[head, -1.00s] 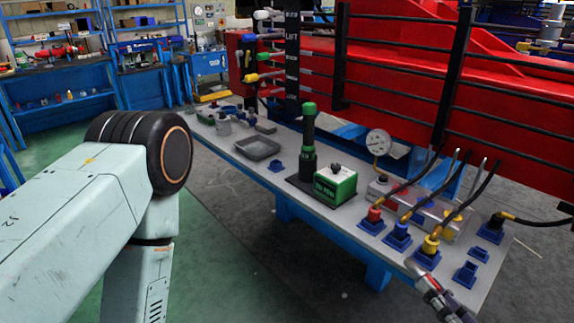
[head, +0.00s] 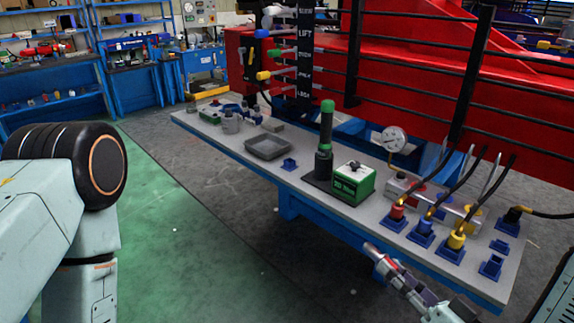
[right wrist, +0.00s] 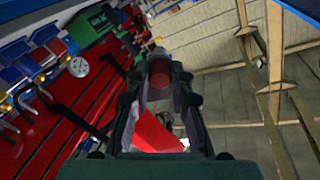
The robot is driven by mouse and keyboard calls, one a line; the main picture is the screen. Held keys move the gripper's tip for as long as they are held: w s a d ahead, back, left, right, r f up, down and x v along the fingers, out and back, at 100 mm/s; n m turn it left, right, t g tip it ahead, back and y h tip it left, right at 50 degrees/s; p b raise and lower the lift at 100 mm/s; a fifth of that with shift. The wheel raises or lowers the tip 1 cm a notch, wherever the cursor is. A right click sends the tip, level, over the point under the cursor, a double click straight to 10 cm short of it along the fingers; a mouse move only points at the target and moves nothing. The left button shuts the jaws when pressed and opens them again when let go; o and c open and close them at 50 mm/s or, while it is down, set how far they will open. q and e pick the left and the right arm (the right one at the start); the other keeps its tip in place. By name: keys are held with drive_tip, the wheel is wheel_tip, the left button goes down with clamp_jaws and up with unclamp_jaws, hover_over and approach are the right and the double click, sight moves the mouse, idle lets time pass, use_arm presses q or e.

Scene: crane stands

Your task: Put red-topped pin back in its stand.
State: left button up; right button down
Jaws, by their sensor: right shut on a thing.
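My right gripper (head: 380,255) is at the lower right of the head view, in front of the bench's front edge. It is shut on the red-topped pin (head: 372,248), whose grey tip and some red show. In the right wrist view the pin's round red end (right wrist: 160,73) sits between the fingertips (right wrist: 160,85). Small blue stands are on the bench: one near the tray (head: 289,165) and two at the right end (head: 500,246) (head: 491,267). These look empty; I cannot tell which is the pin's. My left gripper is out of view.
Red (head: 398,212), blue (head: 425,228) and yellow (head: 456,240) hose plugs stand in blue holders. A green box (head: 353,184), black-and-green cylinder (head: 325,140), gauge (head: 393,139) and grey tray (head: 268,147) are on the bench.

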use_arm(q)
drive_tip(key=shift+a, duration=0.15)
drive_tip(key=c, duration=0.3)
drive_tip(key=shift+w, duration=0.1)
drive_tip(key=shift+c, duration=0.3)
